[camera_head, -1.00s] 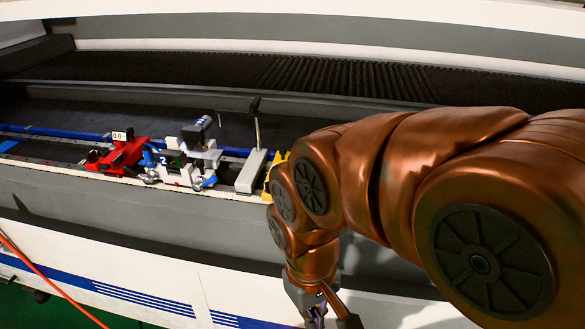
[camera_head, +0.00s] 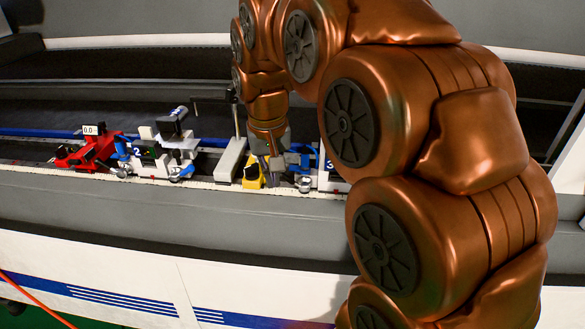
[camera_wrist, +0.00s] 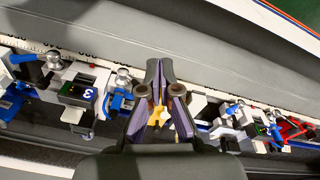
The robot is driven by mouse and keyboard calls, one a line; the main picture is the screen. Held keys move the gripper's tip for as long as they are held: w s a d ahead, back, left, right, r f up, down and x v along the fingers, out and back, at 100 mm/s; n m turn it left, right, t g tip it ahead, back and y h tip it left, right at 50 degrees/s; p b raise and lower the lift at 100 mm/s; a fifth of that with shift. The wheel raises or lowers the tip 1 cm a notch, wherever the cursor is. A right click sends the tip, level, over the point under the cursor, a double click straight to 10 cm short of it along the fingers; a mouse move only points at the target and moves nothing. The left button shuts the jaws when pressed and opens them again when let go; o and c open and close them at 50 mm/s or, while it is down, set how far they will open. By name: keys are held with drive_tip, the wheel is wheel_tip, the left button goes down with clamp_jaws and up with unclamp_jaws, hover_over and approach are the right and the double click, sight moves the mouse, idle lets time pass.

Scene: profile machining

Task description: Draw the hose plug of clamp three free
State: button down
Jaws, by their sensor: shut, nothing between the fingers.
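Clamp three (camera_head: 326,174), white with a dark label bearing a 3 and blue parts, stands on the rail, partly hidden by my arm in the head view. In the wrist view clamp three (camera_wrist: 88,93) lies left of the fingers, with a silver round-topped fitting (camera_wrist: 123,76) and a blue part (camera_wrist: 121,102) on its near side. I cannot tell which part is the hose plug. My gripper (camera_wrist: 160,68) is shut and empty, pointing down beside clamp three; in the head view my gripper (camera_head: 273,182) is between it and a yellow block (camera_head: 252,178).
Clamp two (camera_head: 150,155), white and blue, and a red device (camera_head: 98,148) stand further left on the rail. A grey upright piece (camera_head: 231,158) with a dark rod is just left of the yellow block. The grey ledge (camera_head: 150,215) in front is clear.

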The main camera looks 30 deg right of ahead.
drive_tip(key=w+d+r+m+t+h+b, duration=0.1)
drive_tip(key=w+d+m+b, duration=0.3)
drive_tip(key=w+d, duration=0.9)
drive_tip(key=shift+d+r+t+h, duration=0.3)
drive_tip(key=shift+r+t, duration=0.1)
drive_tip(key=shift+r, duration=0.05)
drive_tip(key=p, duration=0.4)
hover_over(293, 167)
drive_tip(key=f, duration=1.1)
drive_tip(key=shift+s+a, duration=0.25)
drive_tip(key=shift+s, duration=0.15)
drive_tip(key=shift+f, duration=1.3)
